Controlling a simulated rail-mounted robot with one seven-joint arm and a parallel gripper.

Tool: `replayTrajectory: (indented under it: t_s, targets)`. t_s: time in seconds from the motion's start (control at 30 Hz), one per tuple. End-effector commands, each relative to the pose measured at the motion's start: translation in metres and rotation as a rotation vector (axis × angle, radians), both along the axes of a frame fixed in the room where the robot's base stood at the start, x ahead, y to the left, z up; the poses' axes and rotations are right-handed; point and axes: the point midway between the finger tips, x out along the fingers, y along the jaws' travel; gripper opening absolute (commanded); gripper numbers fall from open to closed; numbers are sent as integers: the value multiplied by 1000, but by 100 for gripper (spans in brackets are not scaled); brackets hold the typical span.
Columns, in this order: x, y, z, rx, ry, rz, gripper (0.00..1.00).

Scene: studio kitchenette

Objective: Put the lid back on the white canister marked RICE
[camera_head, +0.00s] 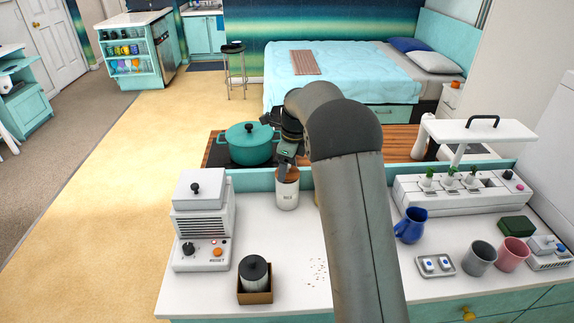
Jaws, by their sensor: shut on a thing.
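The white canister (287,194) stands upright near the back edge of the white counter, left of my arm. Small dark lettering shows on its front, too small to read surely. A brown, wood-coloured lid (288,174) is at its top. My gripper (287,160) points down from above and is shut on the lid. The lid looks level with the canister's mouth, but I cannot tell whether it rests fully on the rim or is just above it. The fingertips are small and partly dark against the pot behind.
A teal pot (248,146) stands on the hob close behind. A white toaster-like appliance (202,222) is to the left, and a dark-lidded jar (254,271) sits in a brown box in front. A blue jug (411,225) stands right of my arm. Dark crumbs lie on the counter.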

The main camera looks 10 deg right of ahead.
Motion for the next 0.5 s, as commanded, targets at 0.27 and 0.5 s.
replayTrajectory:
  t_s: [0.27, 0.5]
  targets:
    - [0, 0, 0, 0, 0, 0, 45]
    - [0, 0, 0, 0, 0, 0, 69]
